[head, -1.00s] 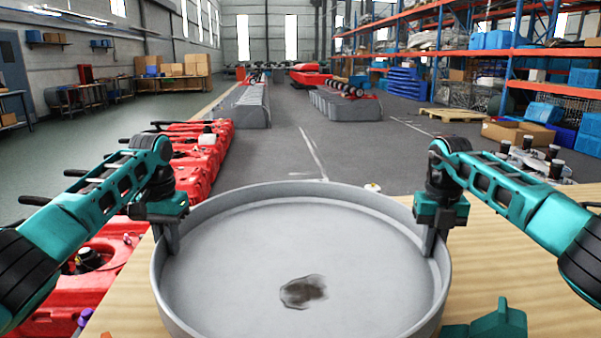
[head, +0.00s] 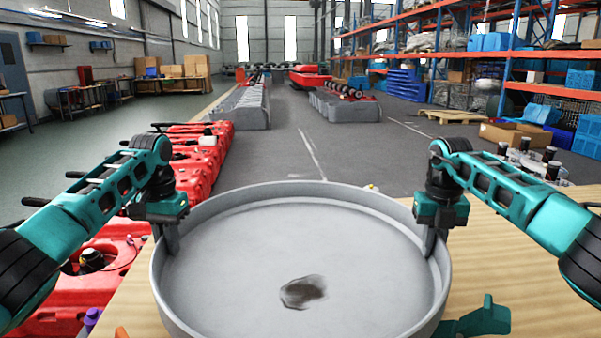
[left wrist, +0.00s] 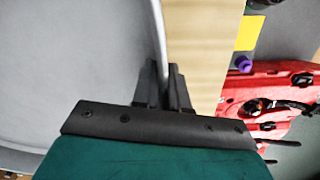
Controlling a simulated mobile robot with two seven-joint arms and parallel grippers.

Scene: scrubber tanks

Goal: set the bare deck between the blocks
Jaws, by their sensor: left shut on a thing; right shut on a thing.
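The bare deck is a wide, round grey pan (head: 230,205) with a raised rim and a dark stain on its floor. It is level in front of me over a light wooden table, its near edge cut off. My left gripper (head: 172,240) is shut on its left rim; the left wrist view shows the fingers (left wrist: 163,90) astride the deck's wall (left wrist: 158,40). My right gripper (head: 430,240) is shut on the right rim. I cannot tell whether the deck touches the table. No blocks are clearly recognisable; the deck hides much of the tabletop.
The wooden table (head: 530,270) shows on both sides. A teal piece (head: 485,318) stands near right, an orange tip (head: 121,333) near left, by a purple knob (head: 92,318). Red tanks (head: 200,160) line the left side. Grey floor (head: 330,150) is open beyond.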

